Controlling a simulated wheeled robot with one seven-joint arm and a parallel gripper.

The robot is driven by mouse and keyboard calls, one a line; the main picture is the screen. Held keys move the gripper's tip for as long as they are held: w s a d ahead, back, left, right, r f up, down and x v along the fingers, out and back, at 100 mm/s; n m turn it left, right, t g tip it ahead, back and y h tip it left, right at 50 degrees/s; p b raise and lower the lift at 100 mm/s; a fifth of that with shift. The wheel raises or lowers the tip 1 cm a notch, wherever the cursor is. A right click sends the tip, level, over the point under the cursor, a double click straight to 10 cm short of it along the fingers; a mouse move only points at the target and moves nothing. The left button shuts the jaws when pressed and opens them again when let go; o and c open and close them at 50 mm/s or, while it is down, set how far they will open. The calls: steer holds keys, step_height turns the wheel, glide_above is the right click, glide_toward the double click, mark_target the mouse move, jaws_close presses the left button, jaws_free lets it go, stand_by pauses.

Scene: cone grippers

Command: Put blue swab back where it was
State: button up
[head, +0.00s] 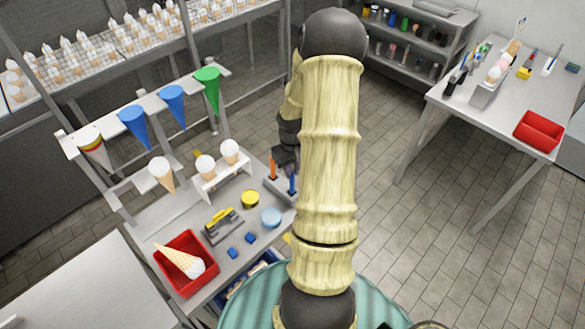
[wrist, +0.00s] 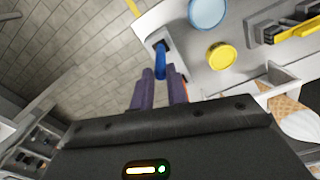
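The blue swab (head: 292,184) stands upright in a small grey holder (head: 281,188) at the right end of the near worktable. An orange swab (head: 272,166) stands in the same holder, to its left. In the wrist view the blue swab (wrist: 160,62) lies just beyond and between my gripper's fingertips (wrist: 162,80). The two fingers are apart, with a visible gap between them and the swab. A sliver of orange shows beside the right finger. In the head view my gripper (head: 285,158) is dark, small and partly hidden behind my arm, close to the swabs.
On the worktable are a yellow disc (head: 250,198), a light blue disc (head: 271,217), blue cubes (head: 233,252), a red tray (head: 161,257) with a cone, and a rack of ice cream cones (head: 222,178). A second table (head: 470,115) stands right; open floor lies between.

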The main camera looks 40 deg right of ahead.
steer(key=o, duration=0.3)
steer(key=shift+o, duration=0.3)
steer(key=shift+w, duration=0.15)
steer(key=shift+r, duration=0.55)
step_height(320, 180, up, 11)
steer(key=b, duration=0.2)
steer(key=shift+b, duration=0.4)
steer(key=shift+f, duration=0.1)
